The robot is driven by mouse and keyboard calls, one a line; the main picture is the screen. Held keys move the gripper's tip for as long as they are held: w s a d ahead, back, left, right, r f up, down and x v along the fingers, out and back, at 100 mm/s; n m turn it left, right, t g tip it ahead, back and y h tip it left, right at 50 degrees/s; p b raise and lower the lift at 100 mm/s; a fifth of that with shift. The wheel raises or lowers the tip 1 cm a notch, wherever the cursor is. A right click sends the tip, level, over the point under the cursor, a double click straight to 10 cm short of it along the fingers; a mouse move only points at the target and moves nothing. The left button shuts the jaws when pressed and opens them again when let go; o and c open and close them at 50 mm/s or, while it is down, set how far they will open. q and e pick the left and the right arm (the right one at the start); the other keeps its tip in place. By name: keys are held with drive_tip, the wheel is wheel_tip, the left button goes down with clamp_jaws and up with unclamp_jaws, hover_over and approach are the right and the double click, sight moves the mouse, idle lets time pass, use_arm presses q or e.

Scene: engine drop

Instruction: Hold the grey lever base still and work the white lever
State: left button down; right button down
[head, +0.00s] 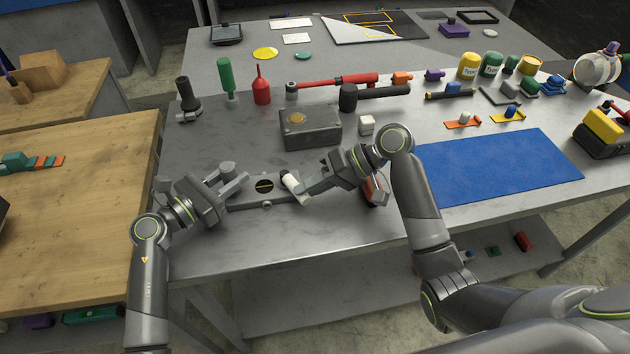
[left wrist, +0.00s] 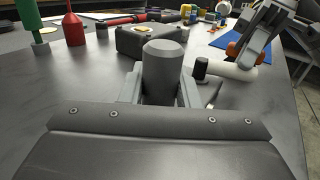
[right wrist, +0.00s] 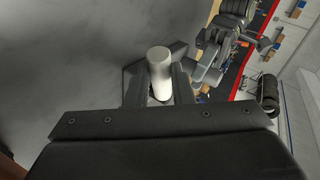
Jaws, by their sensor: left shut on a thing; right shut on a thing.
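The grey lever base (head: 267,204) lies low on the metal table near its front edge. My left gripper (head: 236,183) is shut on the base's grey post, which stands between the fingers in the left wrist view (left wrist: 163,68). The white lever (head: 294,187) is a short white rod, tilted, to the right of the left gripper. My right gripper (head: 303,187) is shut on it. The lever shows between the fingers in the right wrist view (right wrist: 160,72) and lying nearly level in the left wrist view (left wrist: 230,70). The fingers hide part of the lever joint.
A grey metal box (head: 311,128) and a small white cube (head: 367,125) stand behind the grippers. A dark disc with an orange line (head: 264,186) lies between the grippers. A blue mat (head: 500,165) is to the right. Bare table lies in front of the box.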

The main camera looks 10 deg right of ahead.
sight(299, 199)
drive_tip(key=m+t, duration=0.1)
drive_tip(key=s+a+m+t, duration=0.1)
drive_tip(key=shift+a+m, duration=0.25)
drive_tip(key=shift+m, duration=0.05)
drive_tip(key=shift+s+a+m+t+h, duration=0.15)
drive_tip(key=shift+a+m+t+h, duration=0.2)
drive_tip(key=shift+m+t, duration=0.3)
drive_tip(key=shift+s+a+m+t+h, duration=0.1)
drive_tip(key=shift+a+m+t+h, duration=0.25)
drive_tip(key=shift+m+t, duration=0.25)
drive_tip(key=c, duration=1.3)
unclamp_jaws()
drive_tip(key=shift+o, duration=0.2)
drive_tip(key=v, duration=1.2)
drive_tip(key=shift+f, duration=0.1)
